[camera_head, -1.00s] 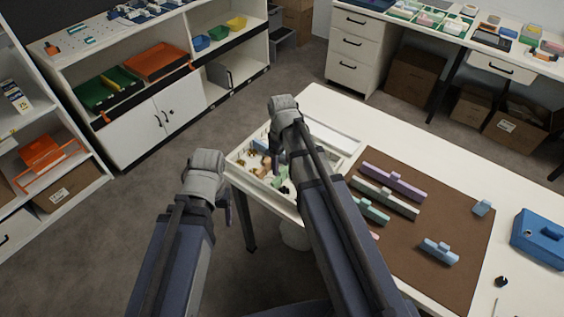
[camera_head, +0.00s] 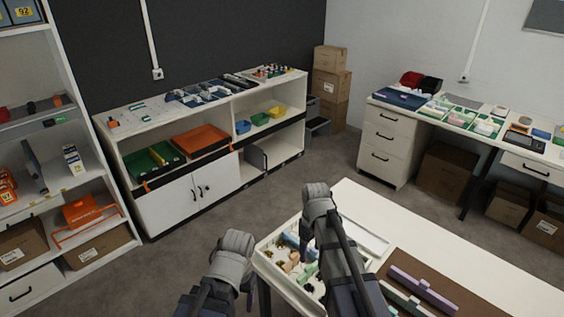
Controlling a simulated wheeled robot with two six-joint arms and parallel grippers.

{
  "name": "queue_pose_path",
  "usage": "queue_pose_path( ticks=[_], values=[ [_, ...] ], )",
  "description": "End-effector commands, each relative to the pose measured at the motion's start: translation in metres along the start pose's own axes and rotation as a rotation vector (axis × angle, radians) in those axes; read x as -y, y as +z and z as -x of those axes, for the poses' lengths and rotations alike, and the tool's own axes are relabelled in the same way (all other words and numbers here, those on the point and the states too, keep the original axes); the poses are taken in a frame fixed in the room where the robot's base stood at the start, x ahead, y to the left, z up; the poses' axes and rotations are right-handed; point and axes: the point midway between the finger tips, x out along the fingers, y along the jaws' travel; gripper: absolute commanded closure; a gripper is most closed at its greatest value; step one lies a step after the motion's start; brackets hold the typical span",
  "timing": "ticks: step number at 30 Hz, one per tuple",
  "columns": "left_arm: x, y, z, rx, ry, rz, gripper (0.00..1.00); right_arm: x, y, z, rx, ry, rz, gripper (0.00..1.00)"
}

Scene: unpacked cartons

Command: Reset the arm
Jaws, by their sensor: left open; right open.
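My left arm shows at the lower middle of the head view, with its grey wrist (camera_head: 233,254) left of the white table's corner, over the floor. My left gripper's fingers are mostly hidden behind the wrist. My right gripper's fingers are largely hidden by the arm. I see nothing held in either gripper.
The white table (camera_head: 471,257) bears the tray (camera_head: 274,272) of small parts and a brown mat (camera_head: 454,284) with a purple block (camera_head: 424,289). A low cabinet (camera_head: 171,208) and shelves (camera_head: 71,171) stand left, drawers (camera_head: 383,142) at back right. Grey floor (camera_head: 196,263) lies open between.

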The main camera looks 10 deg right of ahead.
Motion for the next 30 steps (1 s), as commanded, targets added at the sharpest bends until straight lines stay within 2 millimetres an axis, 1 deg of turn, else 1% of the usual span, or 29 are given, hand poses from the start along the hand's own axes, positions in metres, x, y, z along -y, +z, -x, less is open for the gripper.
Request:
queue_pose_path(
  ticks=[2,3,5,6,9,10,12,15,18,26,27,30],
  values=[
    [0.000,0.000,0.000,0.000,0.000,0.000,0.28,0.011,0.002,0.000,0.004,0.001,-0.009,0.29],
    [0.000,0.000,0.000,0.000,0.000,0.000,0.28,0.023,0.004,0.000,0.010,0.003,-0.024,0.29],
    [0.000,0.000,0.000,0.000,0.000,0.000,0.28,0.049,0.009,0.000,0.021,0.010,-0.059,0.29],
    [0.000,0.000,0.000,0.000,0.000,0.000,0.28,0.068,0.013,0.000,0.030,0.017,-0.090,0.29],
    [0.000,0.000,0.000,0.000,0.000,0.000,0.28,0.111,0.026,0.001,0.050,0.037,-0.173,0.29],
    [0.000,0.000,0.000,0.000,0.000,0.000,0.28,0.122,0.030,0.001,0.056,0.044,-0.195,0.29],
    [0.000,0.000,0.000,0.000,0.000,0.000,0.28,0.143,0.038,0.001,0.064,0.059,-0.244,0.29],
    [0.000,0.000,0.000,0.000,0.000,0.000,0.28,0.162,0.046,0.001,0.070,0.075,-0.296,0.29],
    [0.000,0.000,0.000,0.000,0.000,0.000,0.28,0.170,0.050,0.001,0.073,0.084,-0.324,0.29],
    [0.000,0.000,0.000,0.000,0.000,0.000,0.28,0.171,0.049,0.001,0.074,0.085,-0.333,0.29],
    [0.000,0.000,0.000,0.000,0.000,0.000,0.29,0.171,0.049,0.001,0.074,0.085,-0.332,0.30],
    [0.000,0.000,0.000,0.000,0.000,0.000,0.41,0.171,0.049,0.001,0.074,0.085,-0.332,0.41]
  ],
)
